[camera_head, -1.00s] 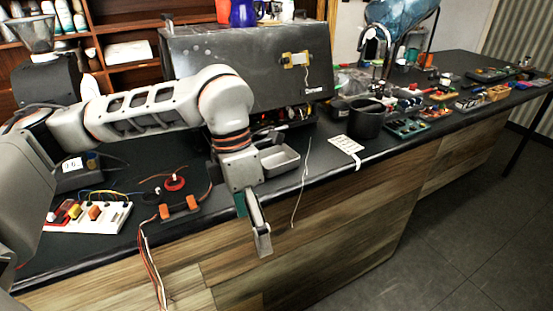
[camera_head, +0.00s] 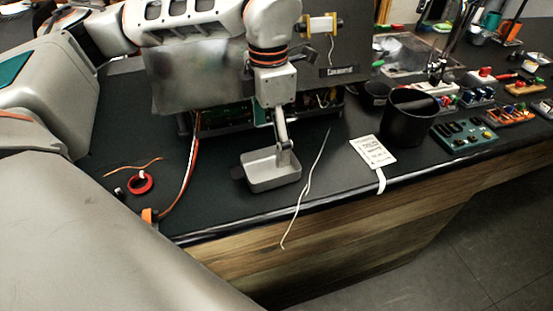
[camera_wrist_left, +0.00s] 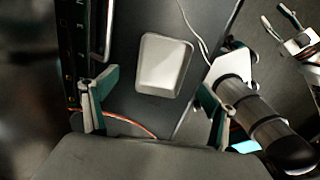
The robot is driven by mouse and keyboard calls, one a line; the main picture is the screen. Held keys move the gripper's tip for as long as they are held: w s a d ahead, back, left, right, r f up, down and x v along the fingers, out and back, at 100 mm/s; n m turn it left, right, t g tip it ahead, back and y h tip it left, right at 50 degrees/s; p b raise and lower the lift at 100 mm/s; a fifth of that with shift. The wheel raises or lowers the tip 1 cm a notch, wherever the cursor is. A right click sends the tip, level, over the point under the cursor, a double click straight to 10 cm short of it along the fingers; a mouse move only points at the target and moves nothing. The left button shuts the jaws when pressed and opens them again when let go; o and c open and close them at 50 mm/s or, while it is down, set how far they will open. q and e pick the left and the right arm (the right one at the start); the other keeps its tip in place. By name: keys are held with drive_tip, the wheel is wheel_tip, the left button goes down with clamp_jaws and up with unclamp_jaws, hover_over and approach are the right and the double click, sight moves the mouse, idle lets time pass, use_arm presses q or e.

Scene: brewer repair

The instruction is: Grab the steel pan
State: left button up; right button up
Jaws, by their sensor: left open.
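The steel pan (camera_head: 272,181) is a small, shallow, rectangular metal tray with rounded corners, lying on the dark counter near its front edge. It looks empty. In the left wrist view the pan (camera_wrist_left: 163,65) sits ahead of and below the fingers. My left gripper (camera_head: 284,143) points down over the pan's back part in the head view. In the left wrist view my left gripper (camera_wrist_left: 153,88) is open and its fingers are wide apart, with nothing between them.
An open brewer (camera_head: 200,75) stands behind the pan. A thin white cable (camera_head: 306,185) hangs over the counter edge right of the pan. A label card (camera_head: 373,151) and a black cup (camera_head: 409,119) stand further right. Red tape (camera_head: 140,184) and wires lie left.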

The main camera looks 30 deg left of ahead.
sight(270, 172)
use_arm(q)
drive_tip(key=shift+s+f, duration=0.3)
drive_tip(key=shift+f, duration=0.65)
wheel_tip(270, 172, down, 5)
drive_tip(key=shift+f, duration=0.1)
drive_tip(key=c, duration=1.3)
